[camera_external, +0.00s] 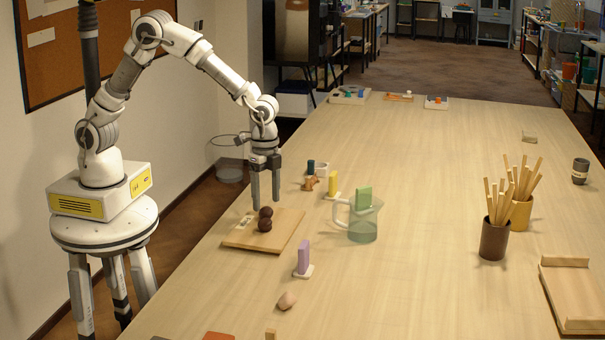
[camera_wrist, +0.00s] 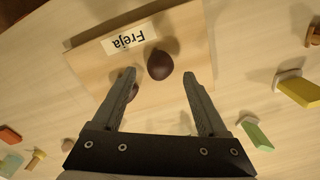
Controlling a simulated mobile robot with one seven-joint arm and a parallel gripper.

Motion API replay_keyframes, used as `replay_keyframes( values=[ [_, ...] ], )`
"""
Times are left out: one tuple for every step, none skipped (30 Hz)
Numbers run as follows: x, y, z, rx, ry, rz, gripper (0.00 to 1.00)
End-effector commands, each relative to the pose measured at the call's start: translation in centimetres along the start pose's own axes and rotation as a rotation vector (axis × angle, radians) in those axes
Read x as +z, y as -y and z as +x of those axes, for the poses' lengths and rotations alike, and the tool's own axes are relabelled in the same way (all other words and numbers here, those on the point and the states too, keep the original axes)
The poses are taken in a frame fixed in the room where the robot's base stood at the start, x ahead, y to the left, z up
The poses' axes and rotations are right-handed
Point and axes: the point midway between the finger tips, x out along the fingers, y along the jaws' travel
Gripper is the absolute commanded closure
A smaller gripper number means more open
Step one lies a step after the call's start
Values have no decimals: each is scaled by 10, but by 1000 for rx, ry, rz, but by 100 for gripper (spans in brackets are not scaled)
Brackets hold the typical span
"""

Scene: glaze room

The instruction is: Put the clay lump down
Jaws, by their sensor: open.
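Two dark brown clay lumps, one (camera_external: 265,212) showing just above the other (camera_external: 264,226), are on a pale wooden board at the near-left of the table (camera_external: 284,232). The wrist view shows one round lump (camera_wrist: 159,64) near a paper label reading "Freja" (camera_wrist: 128,38); a second dark lump is mostly hidden behind the left finger. I cannot tell whether the lumps are stacked or side by side. My gripper (camera_external: 265,204) points down over the board, its fingers open and apart from each other. In the wrist view my gripper (camera_wrist: 160,78) holds nothing.
A purple block (camera_external: 303,257) and a tan lump (camera_external: 287,300) stand nearer the front. A yellow block (camera_external: 332,184) and a clear jug (camera_external: 362,225) with a green block are to the right. Cups of sticks (camera_external: 494,242) stand farther right.

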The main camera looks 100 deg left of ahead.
Motion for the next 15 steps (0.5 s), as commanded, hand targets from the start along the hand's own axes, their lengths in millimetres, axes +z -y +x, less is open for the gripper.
replay_keyframes(
  values=[
    [-1,0,-13,-2,-6,0,24],
    [-1,0,-20,-2,-6,1,24],
    [-1,0,-29,-2,-6,1,24],
    [-1,1,-36,-3,-6,1,24],
    [-1,0,-42,-2,-5,0,24],
    [-1,0,-51,-2,-5,0,24],
    [-1,0,-57,-2,-5,0,24],
    [-1,0,-62,-2,-5,0,24],
    [-1,0,-69,-1,-4,0,24],
    [-1,0,-73,-2,-4,0,24],
    [-1,0,-77,-1,-3,1,24],
    [-1,0,-82,-1,-3,1,24],
    [-1,0,-84,-2,-3,1,24],
    [0,0,-87,-1,-2,1,24],
    [0,0,-90,-1,-1,0,24]
  ],
)
